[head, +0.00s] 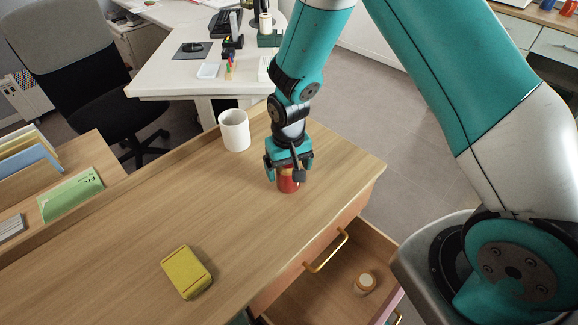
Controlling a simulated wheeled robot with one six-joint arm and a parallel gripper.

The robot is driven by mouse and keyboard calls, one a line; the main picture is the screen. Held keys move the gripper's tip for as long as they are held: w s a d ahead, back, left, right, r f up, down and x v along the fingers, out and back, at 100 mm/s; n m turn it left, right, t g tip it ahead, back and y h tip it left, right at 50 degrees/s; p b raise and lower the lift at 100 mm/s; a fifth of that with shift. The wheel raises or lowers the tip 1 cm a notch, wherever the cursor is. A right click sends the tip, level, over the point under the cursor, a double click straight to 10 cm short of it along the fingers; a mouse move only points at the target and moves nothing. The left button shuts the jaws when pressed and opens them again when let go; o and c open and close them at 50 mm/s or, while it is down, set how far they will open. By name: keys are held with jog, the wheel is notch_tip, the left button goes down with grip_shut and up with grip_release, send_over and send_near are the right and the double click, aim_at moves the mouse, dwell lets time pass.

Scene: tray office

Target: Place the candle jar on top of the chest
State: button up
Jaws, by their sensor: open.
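My gripper (288,170) points down over the right part of the chest's wooden top (225,215). Its jaws are open, around or just above a small red jar (288,185) that appears to stand upright on the top. The gripper hides the red jar's upper part. A small round amber jar with a pale top (365,283) sits inside the chest's open drawer (335,295), below and right of my gripper. I cannot tell for sure which of the two is the candle jar.
A white mug (234,130) stands behind and left of my gripper. A yellow box (186,272) lies at the front left of the top. The middle of the top is clear. A white desk (180,75) stands behind.

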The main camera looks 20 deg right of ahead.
notch_tip(320, 180, up, 12)
jog(key=s+a+r+n+y, duration=0.2)
jog(key=s+r, duration=0.5)
jog(key=s, duration=0.4)
jog(key=s+a+r+n+y, duration=0.2)
jog(key=s+r+n, duration=0.3)
jog(key=s+r, duration=0.3)
jog(key=s, duration=0.3)
jog(key=shift+a+b, duration=0.15)
jog(key=shift+b, duration=0.15)
jog(key=shift+r, duration=0.1)
jog(key=shift+c, duration=0.2)
